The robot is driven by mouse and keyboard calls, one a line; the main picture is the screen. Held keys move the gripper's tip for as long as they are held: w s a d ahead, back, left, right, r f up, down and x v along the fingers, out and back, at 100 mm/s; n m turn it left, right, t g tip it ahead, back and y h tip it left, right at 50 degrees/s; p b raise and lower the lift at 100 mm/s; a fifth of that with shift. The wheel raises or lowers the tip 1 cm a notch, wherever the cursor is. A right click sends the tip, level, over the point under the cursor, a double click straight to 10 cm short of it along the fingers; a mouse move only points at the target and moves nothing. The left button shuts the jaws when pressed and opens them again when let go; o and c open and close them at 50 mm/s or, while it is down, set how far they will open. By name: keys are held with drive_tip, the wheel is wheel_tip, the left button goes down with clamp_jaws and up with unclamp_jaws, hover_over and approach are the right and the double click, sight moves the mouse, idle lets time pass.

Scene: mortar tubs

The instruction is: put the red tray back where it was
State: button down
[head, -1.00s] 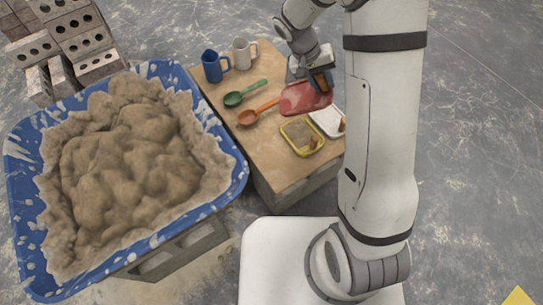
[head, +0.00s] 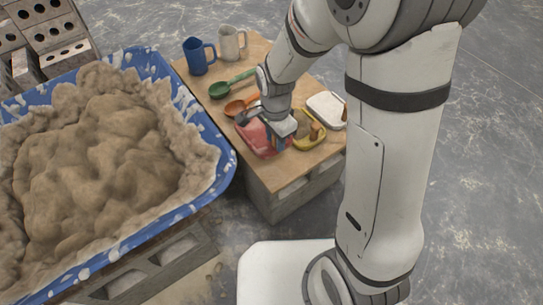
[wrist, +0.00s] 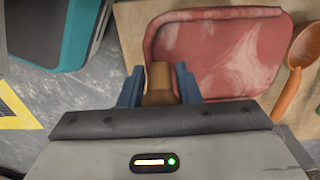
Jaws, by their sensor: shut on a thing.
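A blue tub (head: 225,172) of mortar stands close on the left.

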wheel_tip(320, 180, down, 8)
drive_tip(key=b, duration=0.3)
drive_tip(key=shift+f, duration=0.2)
drive_tip(key=shift+r, duration=0.1)
drive_tip(key=c, duration=1.1)
unclamp_jaws()
drive_tip(key=shift+o, duration=0.2)
